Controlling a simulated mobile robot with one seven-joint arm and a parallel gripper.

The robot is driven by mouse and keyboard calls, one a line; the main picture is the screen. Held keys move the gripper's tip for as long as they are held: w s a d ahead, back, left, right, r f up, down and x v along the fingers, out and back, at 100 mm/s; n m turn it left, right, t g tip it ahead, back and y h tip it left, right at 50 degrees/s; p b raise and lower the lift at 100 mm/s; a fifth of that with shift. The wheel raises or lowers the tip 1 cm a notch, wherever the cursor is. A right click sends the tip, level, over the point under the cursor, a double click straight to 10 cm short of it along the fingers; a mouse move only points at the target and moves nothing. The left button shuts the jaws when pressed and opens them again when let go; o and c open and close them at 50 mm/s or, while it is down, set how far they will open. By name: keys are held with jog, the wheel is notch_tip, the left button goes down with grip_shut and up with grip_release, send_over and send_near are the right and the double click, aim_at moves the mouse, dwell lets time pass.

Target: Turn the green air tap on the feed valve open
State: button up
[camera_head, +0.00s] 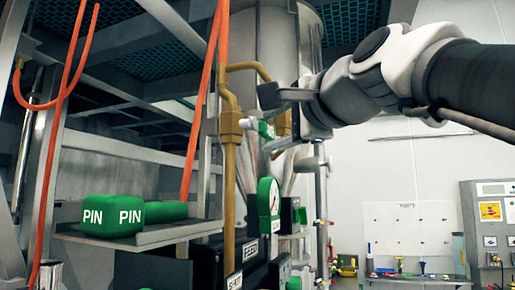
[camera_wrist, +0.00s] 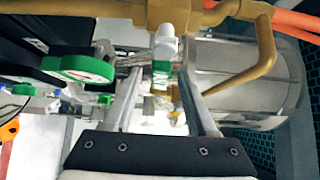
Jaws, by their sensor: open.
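My gripper (camera_head: 272,118) is open, with one finger on each side of the tap. I cannot tell whether either finger touches it. The lower finger is partly hidden in the head view.
A green-rimmed gauge (camera_head: 268,204) is below the tap; it also shows in the wrist view (camera_wrist: 82,68). Orange hoses (camera_head: 205,90) run down left of the brass pipe. Green PIN blocks (camera_head: 112,215) lie on a metal shelf.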

jog(key=p+x, duration=0.1)
jog(key=x, duration=0.4)
jog(key=shift+w+a, duration=0.2)
jog(key=shift+w, duration=0.15)
grip_shut()
dwell(1.1)
